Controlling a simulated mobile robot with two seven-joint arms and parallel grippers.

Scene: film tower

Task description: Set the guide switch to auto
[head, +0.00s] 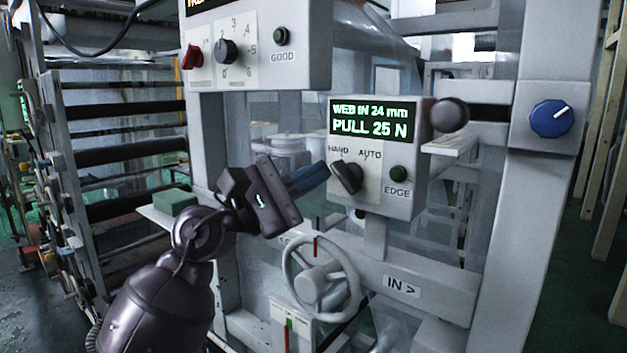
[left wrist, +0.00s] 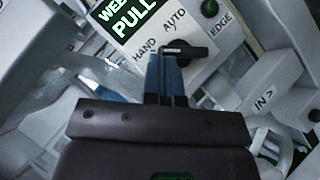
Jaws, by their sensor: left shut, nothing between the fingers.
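The guide switch (head: 347,178) is a black bar knob on a grey box, between the printed words HAND and AUTO. In the left wrist view the switch (left wrist: 187,52) has a white line at its left end, towards HAND. My left gripper (head: 325,172) is shut and empty, its blue fingers at the left of the knob. In the left wrist view the fingertips (left wrist: 165,60) overlap the HAND end of the knob; I cannot tell whether they touch it. My right gripper is not in view.
A lit display (head: 369,119) reads WEB IN 24 mm, PULL 25 N. A green EDGE lamp (head: 398,173) is right of the switch. A handwheel (head: 311,281) stands below, a dark round knob (head: 449,115) and blue dial (head: 551,119) to the right. A panel (head: 259,50) hangs above.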

